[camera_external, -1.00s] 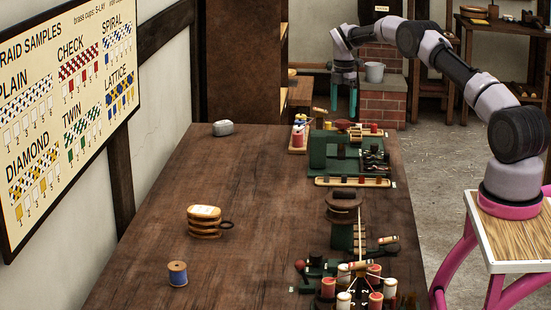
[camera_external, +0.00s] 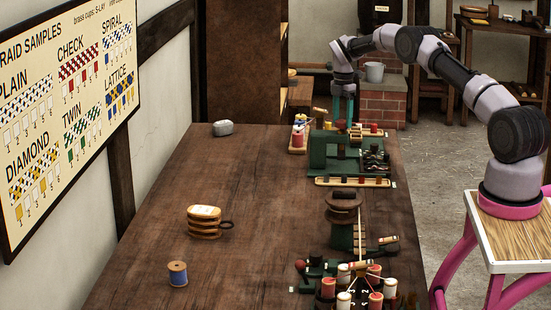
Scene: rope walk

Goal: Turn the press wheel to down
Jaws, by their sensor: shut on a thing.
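A dark green press (camera_external: 318,150) stands at the far right end of the long wooden table. The small brown-red press wheel (camera_external: 341,125) sits on top of it, partly covered by my fingers. My gripper (camera_external: 342,120) points straight down with its two teal fingers at the wheel and is shut on it. The wheel's markings and exact angle are too small to read.
A tray with red spools (camera_external: 298,138) stands left of the press, and a shallow tray (camera_external: 352,182) lies in front. A braiding stand with bobbins (camera_external: 351,285) is nearer.

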